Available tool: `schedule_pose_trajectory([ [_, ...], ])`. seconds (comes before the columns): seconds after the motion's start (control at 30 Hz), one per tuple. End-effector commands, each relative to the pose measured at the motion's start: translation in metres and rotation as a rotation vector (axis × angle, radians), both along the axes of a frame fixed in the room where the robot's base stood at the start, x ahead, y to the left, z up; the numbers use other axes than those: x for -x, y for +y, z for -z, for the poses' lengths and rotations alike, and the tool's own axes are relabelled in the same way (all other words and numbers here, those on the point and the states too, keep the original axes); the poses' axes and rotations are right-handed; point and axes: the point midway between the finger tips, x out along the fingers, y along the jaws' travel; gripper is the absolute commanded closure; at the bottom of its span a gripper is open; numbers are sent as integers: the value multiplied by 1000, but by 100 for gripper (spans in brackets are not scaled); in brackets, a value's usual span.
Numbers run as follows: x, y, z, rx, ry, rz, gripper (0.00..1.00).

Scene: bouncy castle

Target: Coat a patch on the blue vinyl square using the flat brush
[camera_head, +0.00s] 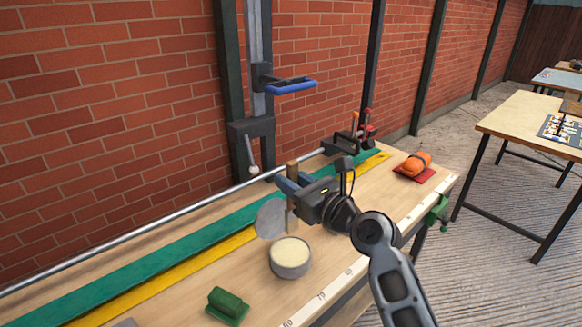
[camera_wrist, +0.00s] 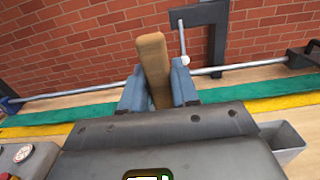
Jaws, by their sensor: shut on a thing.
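My gripper (camera_head: 289,196) is shut on the upright wooden handle of the flat brush (camera_head: 292,172), above the workbench. In the wrist view the handle (camera_wrist: 152,62) stands between the blue fingers of my gripper (camera_wrist: 159,92), leaning slightly. The brush's lower end shows in the head view just behind the round tub of cream-coloured paste (camera_head: 290,252); its bristles are hard to make out. A grey round disc (camera_head: 269,218) shows left of the brush. I cannot pick out a blue vinyl square on this bench.
A green block (camera_head: 227,303) lies at the front left. An orange object (camera_head: 415,164) sits on a red patch at the right end. A metal rod (camera_head: 170,222) runs along the back beside an upright post with a blue handle (camera_head: 292,86). Another table (camera_head: 510,112) stands right.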

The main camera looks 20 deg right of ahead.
Motion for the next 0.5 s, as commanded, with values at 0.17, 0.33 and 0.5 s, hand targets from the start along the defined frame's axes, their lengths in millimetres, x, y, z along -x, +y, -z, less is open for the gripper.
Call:
schedule_pose_trajectory([
  [0.17,0,-1,6,1,1,3,100],
  [0.33,0,-1,17,1,0,2,100],
  [0.5,0,-1,32,0,-1,1,100],
])
